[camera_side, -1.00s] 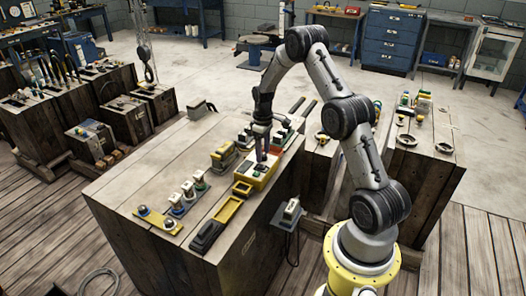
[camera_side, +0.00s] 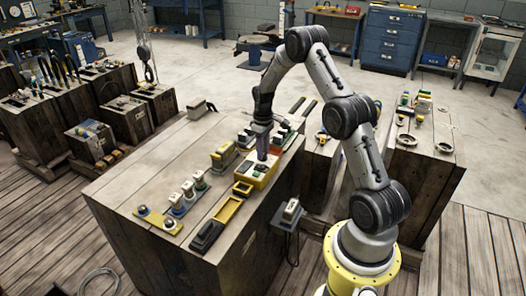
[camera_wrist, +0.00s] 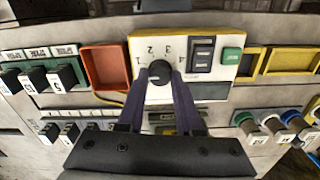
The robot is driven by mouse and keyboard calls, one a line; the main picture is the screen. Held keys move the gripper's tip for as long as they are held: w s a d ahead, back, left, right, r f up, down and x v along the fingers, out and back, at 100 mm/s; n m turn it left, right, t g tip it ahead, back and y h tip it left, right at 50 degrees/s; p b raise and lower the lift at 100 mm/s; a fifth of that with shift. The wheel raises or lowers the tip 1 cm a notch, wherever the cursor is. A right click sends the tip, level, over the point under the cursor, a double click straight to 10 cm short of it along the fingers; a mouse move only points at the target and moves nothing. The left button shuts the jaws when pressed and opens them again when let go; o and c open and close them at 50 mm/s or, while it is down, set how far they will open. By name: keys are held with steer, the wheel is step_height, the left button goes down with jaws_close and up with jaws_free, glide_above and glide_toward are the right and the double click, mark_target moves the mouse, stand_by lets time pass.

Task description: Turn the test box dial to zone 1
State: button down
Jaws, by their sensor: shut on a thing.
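The test box (camera_wrist: 207,28) is yellow-edged with a pale face, and also shows in the side view (camera_side: 264,178) on the wooden block. In the wrist view its black round dial (camera_wrist: 159,70) has the numbers 1 to 4 in an arc around it, 1 at the left and 4 at the right. My gripper (camera_wrist: 160,76) is shut on the dial, one purple-grey finger on each side. In the side view my gripper (camera_side: 262,160) points down onto the box and hides the dial. I cannot tell which number the dial points to.
A black rocker switch (camera_wrist: 202,54) and a green button (camera_wrist: 232,55) sit right of the dial. A red tray (camera_wrist: 105,68) is at its left, a yellow tray (camera_wrist: 290,61) at its right. Rows of switches and plugs stand close by. The block's left part is bare.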

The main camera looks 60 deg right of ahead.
steer(key=m, duration=0.6)
stand_by(0.6)
steer(key=c, duration=0.6)
jaws_free()
step_height(320, 180, up, 14)
steer(key=shift+f, duration=0.1)
